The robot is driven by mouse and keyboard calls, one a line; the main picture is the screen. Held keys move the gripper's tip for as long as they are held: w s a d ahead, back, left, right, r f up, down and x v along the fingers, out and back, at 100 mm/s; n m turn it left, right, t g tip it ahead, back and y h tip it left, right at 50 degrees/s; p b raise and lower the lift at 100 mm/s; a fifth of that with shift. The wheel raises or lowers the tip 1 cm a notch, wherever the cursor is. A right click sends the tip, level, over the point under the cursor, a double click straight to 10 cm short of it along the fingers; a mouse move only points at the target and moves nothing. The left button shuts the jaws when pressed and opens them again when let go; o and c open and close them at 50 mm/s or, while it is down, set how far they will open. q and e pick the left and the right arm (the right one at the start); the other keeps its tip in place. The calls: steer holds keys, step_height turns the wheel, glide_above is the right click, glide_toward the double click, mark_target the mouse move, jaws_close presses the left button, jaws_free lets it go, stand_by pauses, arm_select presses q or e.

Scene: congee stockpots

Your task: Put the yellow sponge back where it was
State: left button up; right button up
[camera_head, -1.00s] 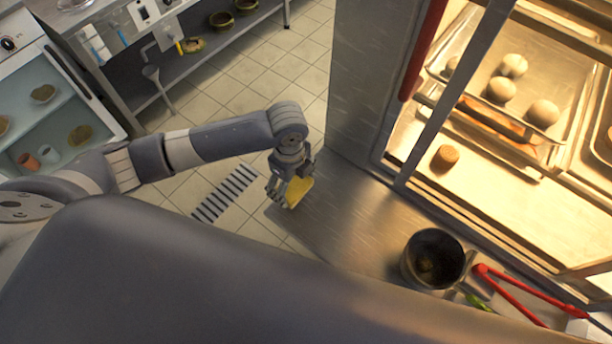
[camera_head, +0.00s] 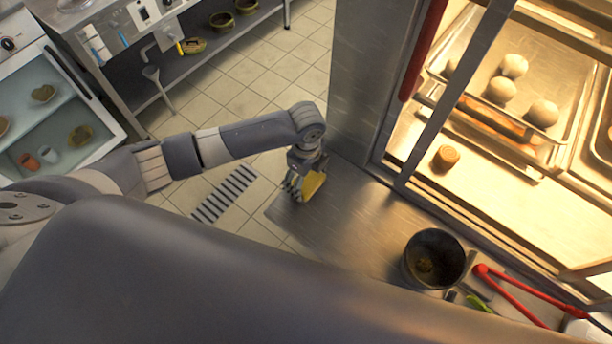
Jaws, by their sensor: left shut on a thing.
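The yellow sponge (camera_head: 314,185) is in my left gripper (camera_head: 302,187). The gripper is shut on it and points down over the left end of the steel counter (camera_head: 345,224). The fingers hide part of the sponge. I cannot tell whether the sponge touches the counter or hangs just above it. My right gripper is not in view.
A dark metal pot (camera_head: 433,258) stands on the counter to the right, beside red-handled tongs (camera_head: 510,296). A lit glass cabinet (camera_head: 480,190) with trays of buns borders the counter. The counter between sponge and pot is clear. Tiled floor lies to the left.

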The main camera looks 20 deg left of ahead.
mark_target(306, 179)
arm_select(q)
steer(key=shift+f, duration=0.15)
steer(key=o, duration=1)
steer(key=shift+o, duration=0.2)
step_height(306, 179, up, 12)
steer(key=shift+r+p, duration=0.2)
steer(key=shift+p, duration=0.25)
